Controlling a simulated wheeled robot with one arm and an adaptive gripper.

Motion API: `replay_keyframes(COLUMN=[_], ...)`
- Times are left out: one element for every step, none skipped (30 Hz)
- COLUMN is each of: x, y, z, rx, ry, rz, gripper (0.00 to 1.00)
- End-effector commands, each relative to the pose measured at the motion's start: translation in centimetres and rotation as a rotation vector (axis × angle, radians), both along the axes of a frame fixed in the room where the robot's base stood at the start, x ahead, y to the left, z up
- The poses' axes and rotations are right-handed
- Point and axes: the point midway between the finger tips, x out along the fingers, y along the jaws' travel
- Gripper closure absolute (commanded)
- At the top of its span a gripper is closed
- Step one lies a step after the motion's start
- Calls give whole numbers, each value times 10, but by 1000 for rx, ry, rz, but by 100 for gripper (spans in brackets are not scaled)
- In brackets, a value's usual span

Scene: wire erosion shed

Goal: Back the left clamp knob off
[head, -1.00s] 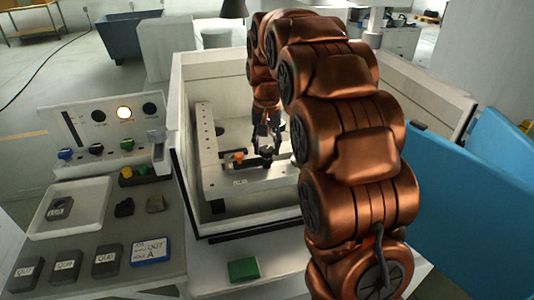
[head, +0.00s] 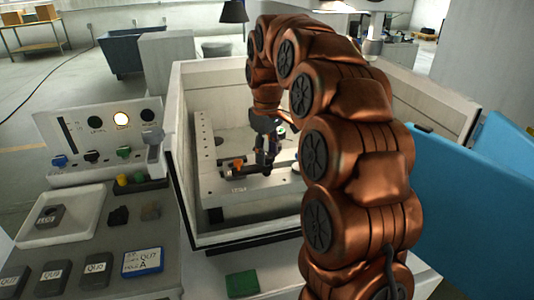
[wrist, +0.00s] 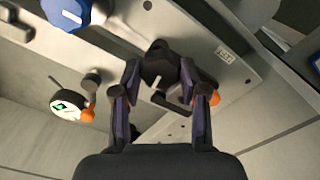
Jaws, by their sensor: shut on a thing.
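The left clamp knob (wrist: 158,66) is black with a white line on top, and sits on the pale metal clamp bar by a small label (wrist: 223,54) whose lettering is hard to read. My gripper (wrist: 160,70) is shut on this knob, one fingertip on each side. A dark bent lever (wrist: 172,98) shows just below the knob, between the fingers. In the head view my gripper (head: 265,160) points down into the white tank, at the clamp bar; the knob there is mostly hidden behind the fingers.
An orange tip (wrist: 214,98) lies close beside the right finger. A round white-faced dial (wrist: 65,105) and a blue knob (wrist: 66,12) are to the left. A control panel (head: 105,140) stands left, blue panels (head: 460,205) right.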

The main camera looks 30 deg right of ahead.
Motion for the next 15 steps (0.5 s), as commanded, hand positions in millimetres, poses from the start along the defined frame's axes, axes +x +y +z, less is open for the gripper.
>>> replay_keyframes(x=[0,0,0,0,0,0,0,0,0,0,0,0,0,0,0], y=[1,1,1,0,1,1,1,1,1,1,1,1,0,0,0], z=[0,0,0,0,0,0,0,0,0,0,0,0,0,0,0], rx=[2,2,1,1,0,1,1,1,1,2,2,1,1,1,1], ry=[1,1,0,1,1,1,1,0,0,1,1,0,0,0,0], rz=[40,65,96,118,139,167,186,204,227,241,256,273,285,295,308], gripper=[92,92,92,92,92,92,92,92,92,92,92,92,92,92,92])
